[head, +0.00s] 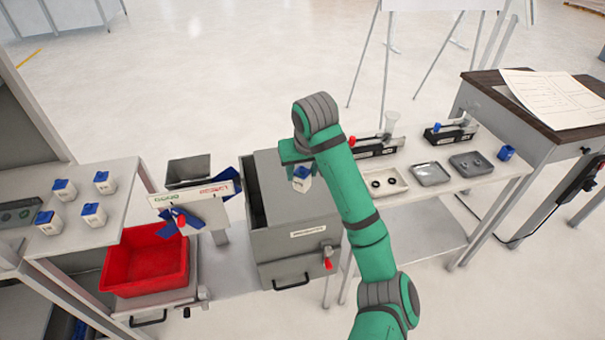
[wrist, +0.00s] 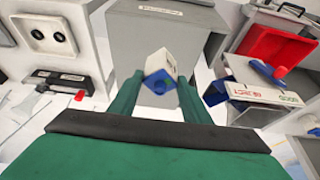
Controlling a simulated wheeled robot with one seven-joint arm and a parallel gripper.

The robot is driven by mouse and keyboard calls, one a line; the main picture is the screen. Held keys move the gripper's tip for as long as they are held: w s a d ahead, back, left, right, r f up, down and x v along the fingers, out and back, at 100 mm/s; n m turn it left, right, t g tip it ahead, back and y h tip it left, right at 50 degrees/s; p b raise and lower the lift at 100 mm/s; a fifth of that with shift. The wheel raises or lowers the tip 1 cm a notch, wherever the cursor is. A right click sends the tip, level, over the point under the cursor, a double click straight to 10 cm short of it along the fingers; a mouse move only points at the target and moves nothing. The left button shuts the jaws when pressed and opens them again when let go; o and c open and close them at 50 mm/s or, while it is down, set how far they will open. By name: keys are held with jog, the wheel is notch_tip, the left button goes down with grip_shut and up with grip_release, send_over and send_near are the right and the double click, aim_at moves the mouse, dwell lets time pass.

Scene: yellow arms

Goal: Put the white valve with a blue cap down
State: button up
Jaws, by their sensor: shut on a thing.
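My gripper (head: 297,166) is shut on a white valve with a blue cap (head: 302,179). In the wrist view, the valve (wrist: 162,68) sits between the two green fingers of my gripper (wrist: 160,92), with its blue cap towards the camera. The valve appears over the top of a grey box (head: 295,212); I cannot tell how high above it. Several similar white valves with blue caps (head: 104,183) stand on the shelf at the left.
A red bin (head: 148,262) stands left of the grey box, below a sign with blue vanes (head: 195,195). At right, a bench holds a white tray (head: 384,190), a grey tray (head: 430,174), another grey tray with small parts (head: 471,164) and a small blue container (head: 507,152).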

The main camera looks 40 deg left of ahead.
jog(key=shift+w+a+f, duration=1.15)
jog(key=shift+w+f, duration=0.3)
jog(key=shift+f, duration=0.55)
jog(key=shift+w+a+f, duration=1.15)
jog(key=shift+w+f, duration=0.25)
jog(key=shift+f, duration=0.55)
jog(key=shift+w+a+f, duration=1.15)
jog(key=shift+w+f, duration=0.3)
jog(key=shift+f, duration=0.55)
jog(key=shift+f, duration=0.15)
jog(key=o, duration=1.1)
